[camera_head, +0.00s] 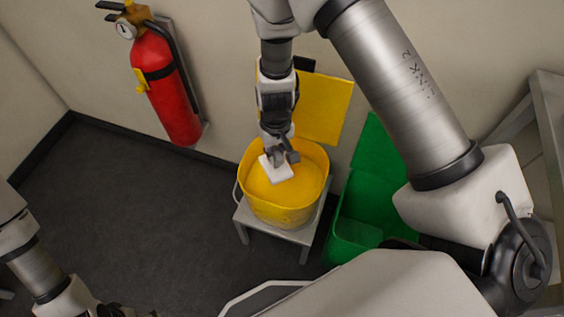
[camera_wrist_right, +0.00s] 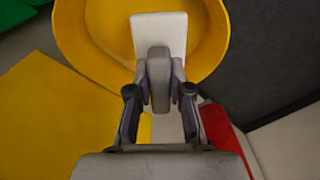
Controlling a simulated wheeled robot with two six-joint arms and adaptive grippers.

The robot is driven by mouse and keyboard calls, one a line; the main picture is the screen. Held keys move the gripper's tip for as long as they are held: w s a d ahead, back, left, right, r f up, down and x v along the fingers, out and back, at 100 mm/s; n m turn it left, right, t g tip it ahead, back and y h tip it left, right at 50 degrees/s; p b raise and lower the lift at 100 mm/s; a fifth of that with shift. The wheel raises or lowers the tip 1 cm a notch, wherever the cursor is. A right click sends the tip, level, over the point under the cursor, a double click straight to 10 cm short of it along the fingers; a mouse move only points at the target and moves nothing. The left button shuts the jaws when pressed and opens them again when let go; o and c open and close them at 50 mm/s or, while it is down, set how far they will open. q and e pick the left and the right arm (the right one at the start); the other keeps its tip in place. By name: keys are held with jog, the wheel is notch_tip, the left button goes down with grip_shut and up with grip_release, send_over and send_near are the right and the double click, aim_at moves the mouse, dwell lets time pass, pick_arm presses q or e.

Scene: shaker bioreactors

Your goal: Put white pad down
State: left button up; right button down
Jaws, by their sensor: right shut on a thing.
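The white pad (camera_head: 276,170) is a small flat white piece held over the yellow bin (camera_head: 283,215). My right gripper (camera_head: 279,155) is shut on the white pad, above the bin's open mouth. I cannot tell whether the pad touches anything inside the bin. Part of my left arm shows at the lower left of the head view, and its fingertips cannot be made out.
The bin stands on a small grey stool (camera_head: 300,236), its yellow lid (camera_head: 322,108) raised against the wall. A green bin (camera_head: 355,222) stands to the right. A red fire extinguisher (camera_head: 165,90) hangs on the wall at the left. The dark floor (camera_head: 130,200) at left is clear.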

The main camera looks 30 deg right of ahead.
aim_at(282, 167)
jog(key=f+b, duration=0.1)
jog(key=b, duration=0.1)
jog(key=d+f+b, duration=0.1)
jog(key=shift+s+f+b, duration=0.15)
jog(key=shift+f+b, duration=0.2)
jog(key=shift+b, duration=0.05)
jog(key=shift+s+d+r+b, duration=0.1)
jog(key=shift+s+r+b, duration=0.05)
jog(key=shift+s+b, duration=0.15)
jog(key=shift+s+f, duration=0.1)
jog(key=shift+f, duration=0.2)
notch_tip(282, 167, down, 9)
jog(key=b, duration=0.4)
pick_arm(q)
notch_tip(282, 167, down, 11)
jog(key=shift+w, duration=0.2)
jog(key=shift+d, duration=0.1)
pick_arm(e)
jog(key=shift+r, duration=0.1)
jog(key=c, duration=1.1)
grip_release()
jog(key=shift+f, duration=0.2)
pick_arm(q)
jog(key=shift+f, duration=0.1)
pick_arm(e)
jog(key=shift+o, duration=0.2)
